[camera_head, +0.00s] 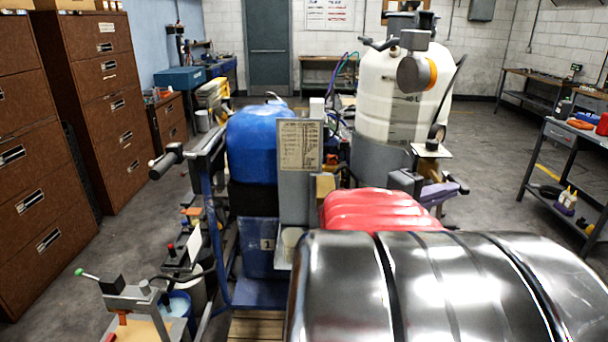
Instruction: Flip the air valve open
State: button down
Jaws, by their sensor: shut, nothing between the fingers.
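The line striper fills the middle of the head view, with a blue tank (258,145), a white tank (392,108) and a red ribbed cover (380,208). I cannot tell for certain which part is the air valve. Dark fittings (405,25) sit on top of the white tank, and a grey round part with an orange rim (412,73) is at its upper right. A lever with a green tip (86,273) stands at the lower left, and a small red-knobbed lever (171,248) is behind it. My gripper is not in view.
A large shiny dark metal drum-like body (440,290) blocks the lower right. Brown filing cabinets (85,90) line the left. A handlebar (166,160) juts left from the striper. A workbench (580,140) stands at the right. Open floor (500,145) lies between bench and striper.

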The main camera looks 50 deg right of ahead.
jog(key=shift+s+d+r, duration=0.1)
jog(key=shift+s, duration=0.55)
jog(key=shift+w, duration=0.15)
jog(key=s+a, duration=0.1)
jog(key=a, duration=1)
jog(key=shift+a, duration=0.3)
jog(key=shift+s, duration=0.1)
